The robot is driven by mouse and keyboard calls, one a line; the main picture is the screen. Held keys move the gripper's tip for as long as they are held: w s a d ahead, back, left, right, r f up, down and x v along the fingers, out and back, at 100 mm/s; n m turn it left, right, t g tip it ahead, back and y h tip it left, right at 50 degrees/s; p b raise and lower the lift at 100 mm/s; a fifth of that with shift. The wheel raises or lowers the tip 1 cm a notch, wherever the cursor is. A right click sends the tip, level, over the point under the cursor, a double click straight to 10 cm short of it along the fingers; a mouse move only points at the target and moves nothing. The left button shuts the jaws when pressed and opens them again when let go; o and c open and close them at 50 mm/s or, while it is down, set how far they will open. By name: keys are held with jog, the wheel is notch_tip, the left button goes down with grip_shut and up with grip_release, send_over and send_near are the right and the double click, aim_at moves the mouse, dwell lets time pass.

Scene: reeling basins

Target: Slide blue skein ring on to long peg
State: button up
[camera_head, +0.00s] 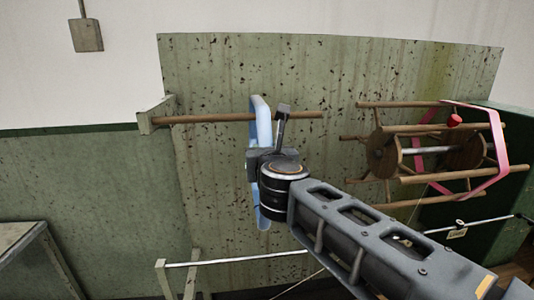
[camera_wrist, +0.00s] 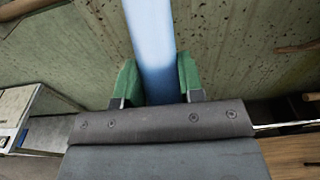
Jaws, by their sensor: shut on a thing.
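The blue skein ring (camera_head: 263,125) stands upright in the head view, seen nearly edge-on. My gripper (camera_wrist: 157,82) is shut on it, with green finger pads on both sides of the pale blue band (camera_wrist: 152,35) in the wrist view. The long wooden peg (camera_head: 208,118) runs level from a block at the left. It shows on both sides of the ring, and its free end is to the right of it. The ring's upper part covers a stretch of the peg; I cannot tell whether the peg passes through the ring or behind it. My gripper hides part of the ring.
A wooden reel (camera_head: 383,152) with a pink ring (camera_head: 497,135) and a red knob (camera_head: 454,120) stands at the right. A stained green panel (camera_head: 330,75) is behind the peg. A pale rod (camera_head: 235,259) runs below. A grey bench (camera_head: 35,260) is at lower left.

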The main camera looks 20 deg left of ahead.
jog(key=shift+f+b, duration=0.65)
jog(key=shift+f, duration=0.05)
jog(key=o, duration=1.3)
jog(key=shift+o, duration=0.2)
jog(key=v, duration=1.1)
jog(key=shift+p, duration=0.45)
